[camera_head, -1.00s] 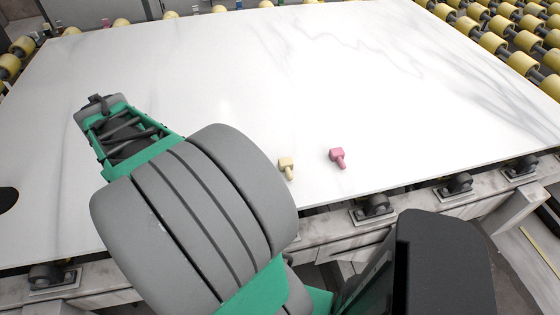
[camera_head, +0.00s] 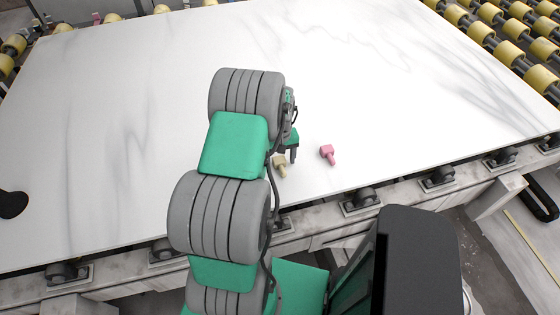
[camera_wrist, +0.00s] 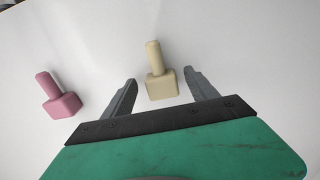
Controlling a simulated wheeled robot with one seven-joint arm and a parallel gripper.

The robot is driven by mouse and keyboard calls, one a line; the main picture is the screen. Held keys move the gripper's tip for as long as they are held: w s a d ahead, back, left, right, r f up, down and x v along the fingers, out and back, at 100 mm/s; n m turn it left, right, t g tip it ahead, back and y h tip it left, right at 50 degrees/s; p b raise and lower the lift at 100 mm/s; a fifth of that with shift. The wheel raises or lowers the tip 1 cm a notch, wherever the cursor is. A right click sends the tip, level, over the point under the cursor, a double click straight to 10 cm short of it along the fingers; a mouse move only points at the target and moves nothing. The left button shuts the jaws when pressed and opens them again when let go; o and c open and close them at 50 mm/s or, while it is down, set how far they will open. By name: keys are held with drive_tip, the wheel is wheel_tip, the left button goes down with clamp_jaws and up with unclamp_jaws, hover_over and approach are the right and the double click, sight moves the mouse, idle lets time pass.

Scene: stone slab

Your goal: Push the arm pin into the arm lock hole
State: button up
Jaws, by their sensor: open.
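Two small pins lie on the white slab. The cream pin (camera_head: 281,168) has a blocky head and a round shaft; in the wrist view (camera_wrist: 161,87) its head is between my open fingers, with a gap on both sides. The pink pin (camera_head: 327,152), of similar shape, lies to its right in the head view and outside the fingers at left in the wrist view (camera_wrist: 63,103). My gripper (camera_head: 290,153) is open just beside the cream pin, partly hidden by the arm. Nothing marks which one is the arm pin. I see no lock hole that I can identify.
The marble slab (camera_head: 120,130) is broad and mostly clear. A black rounded shape (camera_head: 12,205) shows at its left edge; hole or object, I cannot tell. Yellow rollers (camera_head: 510,27) stand behind at right. Small coloured pieces (camera_head: 112,18) lie beyond the far left edge.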

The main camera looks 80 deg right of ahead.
drive_tip(key=shift+f, duration=0.3)
clamp_jaws()
idle(0.6)
